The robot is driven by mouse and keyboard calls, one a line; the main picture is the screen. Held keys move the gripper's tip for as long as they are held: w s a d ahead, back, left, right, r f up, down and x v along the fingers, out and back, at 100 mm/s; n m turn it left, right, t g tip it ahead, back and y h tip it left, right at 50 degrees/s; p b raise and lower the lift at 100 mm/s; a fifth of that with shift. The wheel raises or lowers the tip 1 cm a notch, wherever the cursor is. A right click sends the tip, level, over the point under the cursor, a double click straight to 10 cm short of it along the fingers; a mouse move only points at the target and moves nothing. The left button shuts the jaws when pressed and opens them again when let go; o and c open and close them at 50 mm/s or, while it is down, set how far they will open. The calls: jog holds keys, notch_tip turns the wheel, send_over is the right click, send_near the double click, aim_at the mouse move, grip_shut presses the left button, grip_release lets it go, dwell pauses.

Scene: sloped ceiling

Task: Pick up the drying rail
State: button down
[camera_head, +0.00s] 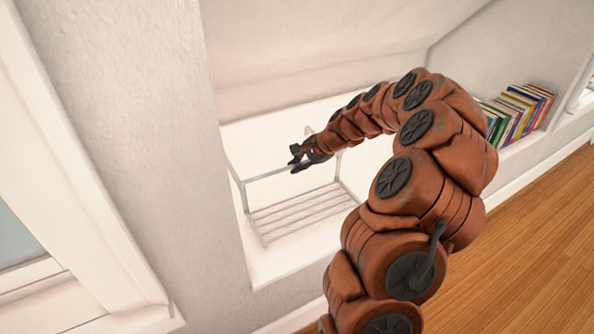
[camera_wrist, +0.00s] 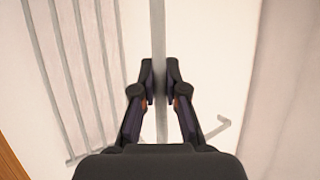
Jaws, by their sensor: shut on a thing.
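The drying rail (camera_head: 285,215) is a pale frame with several parallel bars, standing in the white wall niche. Its upper bar runs across to my gripper (camera_head: 308,160), which is at that bar. In the wrist view, the drying rail's bar (camera_wrist: 159,30) passes between the two dark fingers of my gripper (camera_wrist: 160,88), which are shut on it. The rail's lower slats (camera_wrist: 75,70) show at the left of that view.
Several books (camera_head: 520,110) stand in another niche at the right. A white window frame (camera_head: 75,150) is at the left. The niche's side wall (camera_head: 160,120) stands close to the rail's left end. Wooden floor (camera_head: 530,240) lies clear at the lower right.

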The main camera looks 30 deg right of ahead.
jog(key=shift+r, duration=0.95)
jog(key=shift+s+f, duration=0.15)
jog(key=shift+s, duration=0.2)
jog(key=s+a+r+p, duration=0.1)
jog(key=s+p, duration=0.1)
jog(key=s, duration=1.3)
jog(key=shift+a+r, duration=0.15)
jog(key=shift+s, duration=0.15)
